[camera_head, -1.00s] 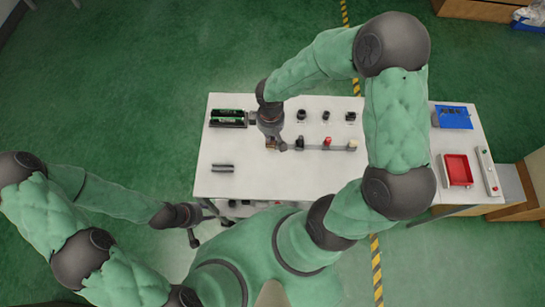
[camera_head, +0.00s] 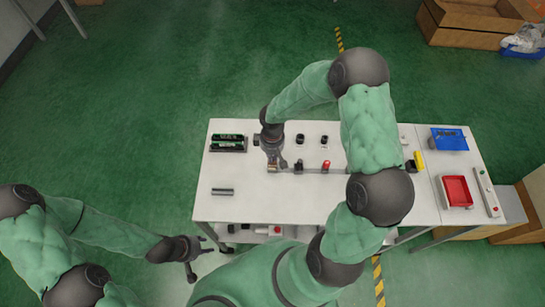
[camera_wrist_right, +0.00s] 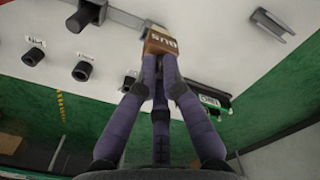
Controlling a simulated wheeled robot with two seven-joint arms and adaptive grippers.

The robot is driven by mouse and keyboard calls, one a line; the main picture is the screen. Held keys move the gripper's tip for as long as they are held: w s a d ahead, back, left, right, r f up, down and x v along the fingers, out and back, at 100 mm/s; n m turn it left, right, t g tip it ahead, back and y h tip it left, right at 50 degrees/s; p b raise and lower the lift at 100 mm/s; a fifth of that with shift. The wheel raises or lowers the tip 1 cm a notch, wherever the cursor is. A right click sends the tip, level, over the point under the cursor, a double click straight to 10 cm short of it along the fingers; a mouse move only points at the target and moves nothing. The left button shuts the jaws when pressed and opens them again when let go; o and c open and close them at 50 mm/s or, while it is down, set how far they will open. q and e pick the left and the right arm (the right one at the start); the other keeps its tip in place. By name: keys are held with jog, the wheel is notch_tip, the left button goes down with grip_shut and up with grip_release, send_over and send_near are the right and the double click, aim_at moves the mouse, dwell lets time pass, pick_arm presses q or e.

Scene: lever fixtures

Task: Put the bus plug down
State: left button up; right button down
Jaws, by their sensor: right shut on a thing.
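The bus plug is a small brown block with a pale top and the label BUS, seen in the right wrist view (camera_wrist_right: 160,42). In the head view only a small brown part of it (camera_head: 272,169) shows under my right gripper (camera_head: 272,161). My right gripper is shut on the plug, with its fingers (camera_wrist_right: 159,75) around it. The plug is at the left end of a grey bar on the white table; I cannot tell whether it touches the table. My left gripper (camera_head: 205,251) is open and empty, off the table's front left.
The white table (camera_head: 290,205) also carries a black rack with green parts (camera_head: 228,143), a grey bracket (camera_head: 222,191), several black knobs and a red-topped lever (camera_head: 326,166). A red tray (camera_head: 456,190) and blue tray (camera_head: 449,139) stand right. The front middle is clear.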

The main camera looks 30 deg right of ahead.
notch_tip(320, 180, down, 7)
jog(key=w+d, duration=0.1)
jog(key=w, duration=0.1)
jog(key=shift+w+d+r, duration=0.15)
jog(key=shift+w+d, duration=0.2)
jog(key=shift+w, duration=0.05)
jog(key=c, duration=1.4)
grip_release()
